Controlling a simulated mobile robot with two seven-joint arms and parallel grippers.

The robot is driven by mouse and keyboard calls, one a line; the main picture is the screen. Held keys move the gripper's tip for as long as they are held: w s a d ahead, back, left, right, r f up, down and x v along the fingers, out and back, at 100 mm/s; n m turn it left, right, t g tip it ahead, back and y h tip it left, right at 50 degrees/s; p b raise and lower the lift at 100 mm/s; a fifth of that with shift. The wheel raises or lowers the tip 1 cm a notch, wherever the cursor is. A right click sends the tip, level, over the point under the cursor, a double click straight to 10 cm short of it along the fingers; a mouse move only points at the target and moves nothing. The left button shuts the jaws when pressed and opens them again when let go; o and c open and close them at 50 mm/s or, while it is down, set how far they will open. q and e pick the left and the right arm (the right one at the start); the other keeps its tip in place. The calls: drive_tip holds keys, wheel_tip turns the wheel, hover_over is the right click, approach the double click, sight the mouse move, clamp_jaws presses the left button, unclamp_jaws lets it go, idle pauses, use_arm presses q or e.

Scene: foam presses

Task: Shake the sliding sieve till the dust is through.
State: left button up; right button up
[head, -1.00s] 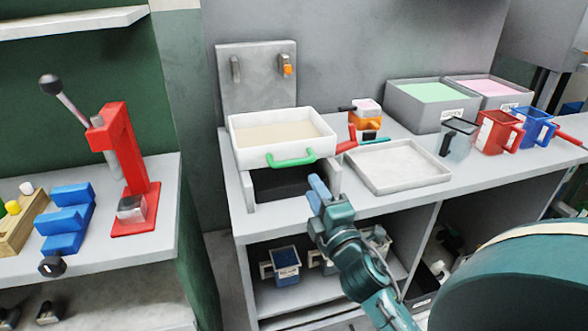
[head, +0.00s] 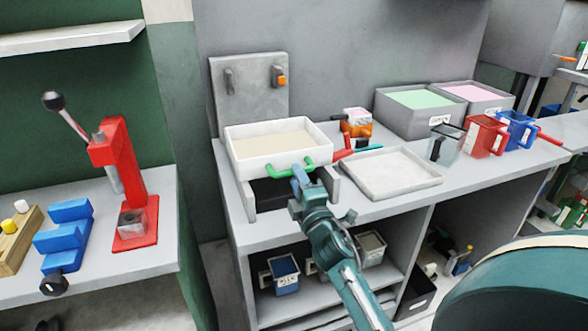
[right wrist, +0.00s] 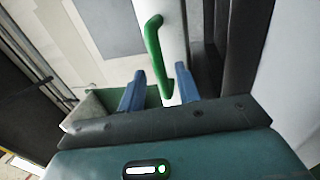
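The sliding sieve is a white tray (head: 262,163) with beige dust (head: 275,144) in it, on a grey stand over a dark opening. A green handle (head: 290,171) sits on its front; it also shows in the right wrist view (right wrist: 154,45). My right gripper (head: 302,176) is at the right end of this handle. In the right wrist view its blue fingers (right wrist: 160,90) are apart, with the handle between them and gaps beside it. What lies under the sieve is too dark to tell. My left gripper is not in view.
A shallow white tray (head: 388,184) lies right of the sieve. Behind are bins of green (head: 420,98) and pink (head: 473,92) material, with several jugs beside them. A red press (head: 130,185) and a blue block (head: 66,232) stand on the left bench.

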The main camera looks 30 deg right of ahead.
drive_tip(key=shift+x, duration=1.5)
clamp_jaws()
